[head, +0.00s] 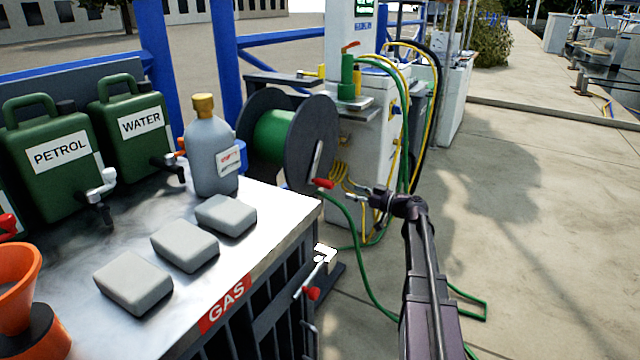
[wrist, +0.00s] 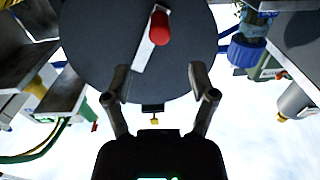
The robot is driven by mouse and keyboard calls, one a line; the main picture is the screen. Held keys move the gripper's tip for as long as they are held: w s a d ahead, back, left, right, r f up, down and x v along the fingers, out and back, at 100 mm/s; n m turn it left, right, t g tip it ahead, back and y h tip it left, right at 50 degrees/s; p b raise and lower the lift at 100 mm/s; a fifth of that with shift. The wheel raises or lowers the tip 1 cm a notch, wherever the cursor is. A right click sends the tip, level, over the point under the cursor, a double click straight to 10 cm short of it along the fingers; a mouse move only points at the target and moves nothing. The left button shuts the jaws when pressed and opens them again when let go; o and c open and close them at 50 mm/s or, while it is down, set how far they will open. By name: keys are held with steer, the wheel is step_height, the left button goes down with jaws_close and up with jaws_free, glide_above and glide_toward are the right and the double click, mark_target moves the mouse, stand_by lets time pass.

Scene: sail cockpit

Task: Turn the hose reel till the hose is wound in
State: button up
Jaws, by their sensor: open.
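The hose reel (head: 305,150) has dark round side plates and a green drum (head: 273,137). A light crank arm on its near plate ends in a red handle (head: 323,183). The green hose (head: 362,265) runs from the reel down onto the paving and lies loose there. In the wrist view, the reel's dark plate (wrist: 100,50) fills the upper middle, with the red handle (wrist: 159,28) above the fingertips. My gripper (head: 367,196) is open and empty, just right of the handle and apart from it. It also shows in the wrist view (wrist: 158,80).
A metal-topped cabinet (head: 180,285) marked GAS stands at left, bearing grey blocks (head: 184,245), a grey bottle (head: 211,150) and green cans labelled PETROL (head: 55,155) and WATER (head: 140,125). A white pedestal (head: 358,130) with hoses stands behind the reel. Paving at right is clear.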

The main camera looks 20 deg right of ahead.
mark_target(315, 181)
steer(key=x, duration=1.2)
steer(key=shift+w, duration=0.15)
jaws_close()
